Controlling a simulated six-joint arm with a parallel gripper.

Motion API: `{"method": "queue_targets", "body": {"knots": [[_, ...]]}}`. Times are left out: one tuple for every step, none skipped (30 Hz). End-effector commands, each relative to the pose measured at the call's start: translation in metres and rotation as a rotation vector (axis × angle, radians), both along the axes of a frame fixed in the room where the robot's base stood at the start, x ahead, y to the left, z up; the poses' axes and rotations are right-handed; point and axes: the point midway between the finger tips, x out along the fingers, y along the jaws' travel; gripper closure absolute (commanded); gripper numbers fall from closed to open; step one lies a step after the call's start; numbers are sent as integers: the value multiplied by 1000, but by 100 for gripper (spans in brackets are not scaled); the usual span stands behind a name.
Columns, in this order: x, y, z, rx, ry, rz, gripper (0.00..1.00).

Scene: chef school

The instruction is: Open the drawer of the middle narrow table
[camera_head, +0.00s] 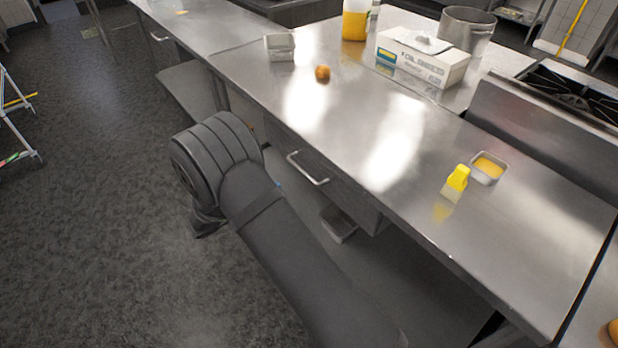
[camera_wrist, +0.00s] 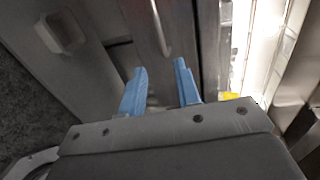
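The steel table (camera_head: 440,175) has a drawer (camera_head: 352,200) under its top, with a bar handle (camera_head: 308,168) on the front. The drawer front looks flush under the tabletop, so it appears closed. In the wrist view the handle (camera_wrist: 160,28) runs upright in the picture, beyond the fingertips. My gripper (camera_wrist: 161,78) has two blue fingers spread apart with nothing between them. The handle lies ahead of the gap, not between the fingers. In the head view my arm hides most of the gripper; a small blue bit shows left of the handle.
On the tabletop are a yellow-topped shaker (camera_head: 456,183), a small pan with yellow contents (camera_head: 488,168), an orange-brown round item (camera_head: 322,73), an empty metal pan (camera_head: 280,47) and a foil box (camera_head: 422,58). A metal pan (camera_head: 339,223) sits on the lower shelf.

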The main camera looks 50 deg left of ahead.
Motion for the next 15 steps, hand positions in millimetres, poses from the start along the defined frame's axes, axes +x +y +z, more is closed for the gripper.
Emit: {"method": "queue_targets", "body": {"knots": [[12, -1, -3, -1, 0, -5, 70], [19, -1, -4, 0, -1, -5, 70], [28, -1, -6, 0, 0, -5, 70], [34, -1, -7, 1, 0, -5, 70], [41, -1, -8, 1, -1, -5, 70], [49, -1, -10, 1, 0, -5, 70], [56, -1, -11, 1, 0, -5, 70], [62, -1, -13, 1, 0, -4, 70], [71, -1, -15, 1, 0, -5, 70], [77, -1, -16, 1, 0, -5, 70], [84, -1, -17, 1, 0, -4, 70], [92, -1, -19, 1, 1, -5, 70], [97, -1, -20, 1, 1, -4, 70], [103, -1, -21, 1, 0, -4, 70], [110, -1, -23, 1, 0, -5, 70]]}}
